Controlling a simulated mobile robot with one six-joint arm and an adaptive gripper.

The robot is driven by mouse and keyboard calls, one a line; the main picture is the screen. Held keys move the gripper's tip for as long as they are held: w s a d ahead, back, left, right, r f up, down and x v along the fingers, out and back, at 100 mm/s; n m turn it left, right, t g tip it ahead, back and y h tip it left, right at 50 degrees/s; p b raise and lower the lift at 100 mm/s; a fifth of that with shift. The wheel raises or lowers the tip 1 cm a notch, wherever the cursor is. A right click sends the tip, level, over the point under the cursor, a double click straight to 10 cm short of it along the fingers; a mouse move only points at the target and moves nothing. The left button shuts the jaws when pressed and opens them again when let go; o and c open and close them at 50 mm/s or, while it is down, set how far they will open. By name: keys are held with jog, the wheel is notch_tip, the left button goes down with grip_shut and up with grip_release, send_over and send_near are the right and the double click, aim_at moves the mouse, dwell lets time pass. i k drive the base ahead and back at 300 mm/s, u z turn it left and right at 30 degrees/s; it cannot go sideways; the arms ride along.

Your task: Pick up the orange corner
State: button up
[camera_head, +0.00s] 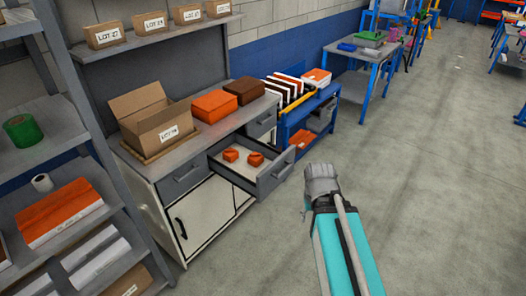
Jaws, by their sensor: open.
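Two small orange corner pieces lie in an open drawer of the workbench. The left orange corner (230,155) and the right orange corner (255,159) sit close together but apart on the drawer's pale floor. The grey drawer (275,180) is pulled out toward the aisle. My teal arm link with a grey joint at its end shows at the lower middle, right of the drawer. I cannot make out my gripper's fingers in this view. No part of my arm overlaps the corner pieces in the picture.
On the workbench (182,155) stand an open cardboard box (160,130), an orange block (213,106) and a brown block (244,90). A grey shelf rack (85,130) is at left. A blue cart (290,119) stands beyond the bench. The floor at right is clear.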

aim_at(255, 159)
jog(key=z, duration=0.15)
jog(key=i, duration=1.3)
jog(key=u, duration=0.05)
